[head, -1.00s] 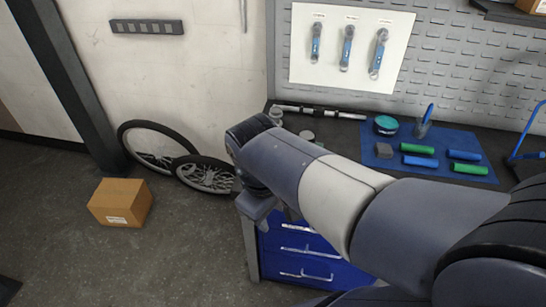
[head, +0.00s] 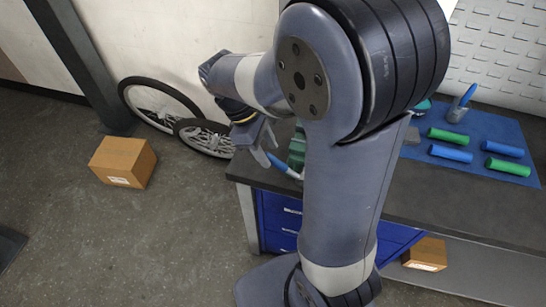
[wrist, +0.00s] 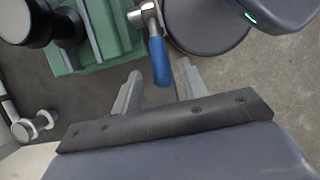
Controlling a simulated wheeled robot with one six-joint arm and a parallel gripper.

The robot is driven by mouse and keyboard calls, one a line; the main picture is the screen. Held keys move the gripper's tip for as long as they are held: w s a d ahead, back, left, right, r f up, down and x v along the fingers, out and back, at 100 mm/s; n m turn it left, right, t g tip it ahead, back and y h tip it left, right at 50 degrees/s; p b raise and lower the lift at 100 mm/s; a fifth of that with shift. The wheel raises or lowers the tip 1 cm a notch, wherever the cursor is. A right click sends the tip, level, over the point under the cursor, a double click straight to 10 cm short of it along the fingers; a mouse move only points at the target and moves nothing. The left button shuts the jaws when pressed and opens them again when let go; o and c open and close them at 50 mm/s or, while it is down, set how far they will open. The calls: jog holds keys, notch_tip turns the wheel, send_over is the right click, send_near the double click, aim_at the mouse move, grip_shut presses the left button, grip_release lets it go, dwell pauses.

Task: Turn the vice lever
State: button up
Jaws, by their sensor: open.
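The green vice (head: 297,147) stands at the bench's left end, partly hidden behind my arm in the head view. It also shows at the top of the wrist view (wrist: 100,30). Its lever has a metal end and a blue handle (wrist: 160,62), which points down towards my gripper in the wrist view. The blue handle also shows in the head view (head: 284,167). My gripper (wrist: 159,72) is open, with one finger on each side of the handle's end. I see no clear contact between fingers and handle.
The dark bench (head: 460,205) has blue drawers (head: 277,218) below. A blue mat (head: 493,132) with green and blue grips lies to the right. Two wheels (head: 203,139) lean against the wall. A cardboard box (head: 122,160) sits on open floor at left.

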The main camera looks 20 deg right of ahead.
aim_at(270, 155)
jog(key=shift+x, duration=2.05)
jog(key=shift+c, duration=0.3)
grip_shut()
